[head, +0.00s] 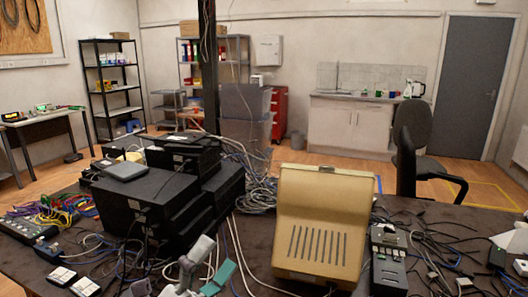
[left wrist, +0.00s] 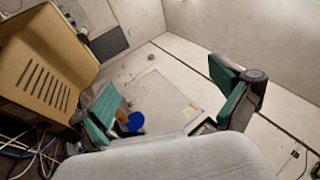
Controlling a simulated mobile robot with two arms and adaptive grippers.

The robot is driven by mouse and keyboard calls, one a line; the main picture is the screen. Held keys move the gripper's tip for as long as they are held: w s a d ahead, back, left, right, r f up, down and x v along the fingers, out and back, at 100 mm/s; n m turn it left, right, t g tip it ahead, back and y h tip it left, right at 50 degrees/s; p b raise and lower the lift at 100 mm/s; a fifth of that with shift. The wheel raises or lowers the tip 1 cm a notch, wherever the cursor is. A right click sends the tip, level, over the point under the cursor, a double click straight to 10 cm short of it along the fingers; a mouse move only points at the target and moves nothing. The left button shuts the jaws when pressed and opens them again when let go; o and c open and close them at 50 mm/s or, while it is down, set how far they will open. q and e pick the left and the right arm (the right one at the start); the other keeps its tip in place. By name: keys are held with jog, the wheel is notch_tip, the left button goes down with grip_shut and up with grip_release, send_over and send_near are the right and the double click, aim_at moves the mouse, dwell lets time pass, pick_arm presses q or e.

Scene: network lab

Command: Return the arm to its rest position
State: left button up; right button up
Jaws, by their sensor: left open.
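My left gripper (head: 206,272) shows at the bottom edge of the head view, in front of the stack of black boxes and left of the beige case. Its grey links and a green finger pad are visible; the rest is cut off by the frame. In the left wrist view my left gripper (left wrist: 168,98) has its two green-padded fingers wide apart with nothing held between them. The beige slotted case (left wrist: 45,70) is at the left of that view, beside the fingers. My right gripper is in neither view.
A colored cable bundle (head: 65,208) lies at left. An office chair (head: 420,150) stands beyond the table.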

pick_arm(q)
jog(key=s+a+f+n+g+y, duration=0.1)
jog(key=a+f+n+g+y, duration=0.1)
jog(key=a+f+n+y, duration=0.55)
jog(key=s+a+f+n+g+y, duration=0.1)
jog(key=a+f+n+g+y, duration=0.3)
jog(key=f+n+y, duration=0.65)
jog(key=s+a+f+n+g+h, duration=0.25)
jog(key=s+f+n+g, duration=0.55)
jog(key=s+f, duration=1.05)
notch_tip(320, 180, down, 22)
jog(key=d+f+m+g, duration=0.1)
jog(key=g, duration=0.1)
jog(key=s+a+f+g, duration=0.1)
jog(key=s+a+f, duration=0.2)
jog(key=s+f, duration=1.4)
jog(key=shift+s+f+g, duration=0.3)
jog(key=shift+s, duration=0.3)
